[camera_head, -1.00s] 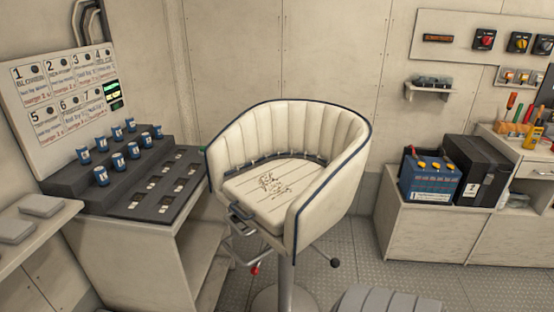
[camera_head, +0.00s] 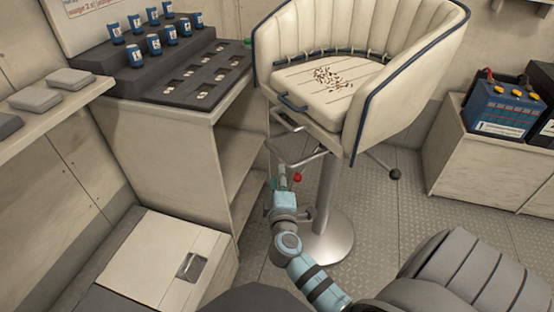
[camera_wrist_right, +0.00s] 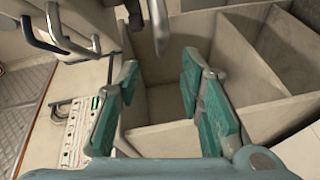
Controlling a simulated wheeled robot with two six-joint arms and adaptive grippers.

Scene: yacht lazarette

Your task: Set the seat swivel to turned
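The cream bucket seat (camera_head: 320,85) with dark blue piping stands on a metal pedestal (camera_head: 326,190). Its open front faces the lower left. Metal handles or rails (camera_head: 297,150) hang under its front edge. A red-knobbed lever (camera_head: 298,178) and a dark-knobbed lever (camera_head: 396,174) stick out below the seat. My right gripper (camera_head: 283,178) is low, under the seat's front left, close beside the red knob; contact cannot be told. In the wrist view it is open and empty (camera_wrist_right: 160,105), with metal rails (camera_wrist_right: 60,30) at the upper left. My left gripper is out of view.
A grey stepped rack (camera_head: 190,65) with several blue cans stands on the cabinet (camera_head: 175,130) at left. Open shelf compartments (camera_wrist_right: 240,60) lie beyond my fingers. A blue battery (camera_head: 503,110) sits on a bench at right. Metal floor (camera_head: 410,215) is clear around the pedestal.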

